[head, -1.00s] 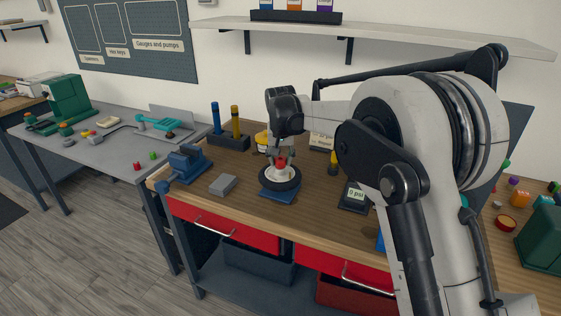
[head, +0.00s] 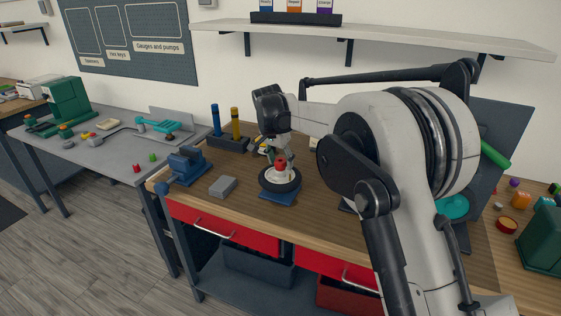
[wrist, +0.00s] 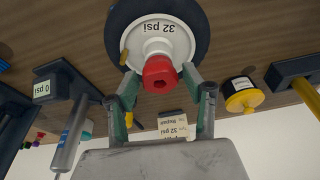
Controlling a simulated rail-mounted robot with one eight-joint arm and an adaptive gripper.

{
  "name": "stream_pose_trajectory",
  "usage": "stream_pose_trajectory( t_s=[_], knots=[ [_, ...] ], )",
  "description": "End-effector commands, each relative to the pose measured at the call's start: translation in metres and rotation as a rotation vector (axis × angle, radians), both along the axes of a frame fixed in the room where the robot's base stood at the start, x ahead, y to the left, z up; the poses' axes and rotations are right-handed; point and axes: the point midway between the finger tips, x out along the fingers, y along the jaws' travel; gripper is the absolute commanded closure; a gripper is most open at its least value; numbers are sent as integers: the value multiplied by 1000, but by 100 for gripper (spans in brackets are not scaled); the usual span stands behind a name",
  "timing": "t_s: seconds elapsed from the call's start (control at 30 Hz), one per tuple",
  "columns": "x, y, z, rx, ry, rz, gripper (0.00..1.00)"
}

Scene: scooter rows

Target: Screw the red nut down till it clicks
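The red nut (head: 281,161) sits on the white hub of a small black-tyred wheel (head: 291,184), which lies flat on a blue base on the wooden bench. My gripper (head: 273,150) is tilted, just behind and left of the nut in the head view. In the wrist view its two green-padded fingers (wrist: 160,80) are spread on either side of the nut. Whether the pads touch it is hard to tell.
A grey block (head: 223,186) and a blue vise (head: 187,164) stand left of the wheel. A holder with blue and yellow handles (head: 228,143) stands behind. A "0 psi" gauge (wrist: 42,90) and a yellow-and-black round item (wrist: 242,95) flank the wheel in the wrist view.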

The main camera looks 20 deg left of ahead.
Motion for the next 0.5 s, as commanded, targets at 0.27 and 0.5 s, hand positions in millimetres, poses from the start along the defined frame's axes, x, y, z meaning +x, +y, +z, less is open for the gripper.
stream_pose_trajectory(
  t_s=[0.27,0.5],
  knots=[
    [0,0,0,0,1,1,46],
    [-5,1,18,0,1,2,46]
  ],
)
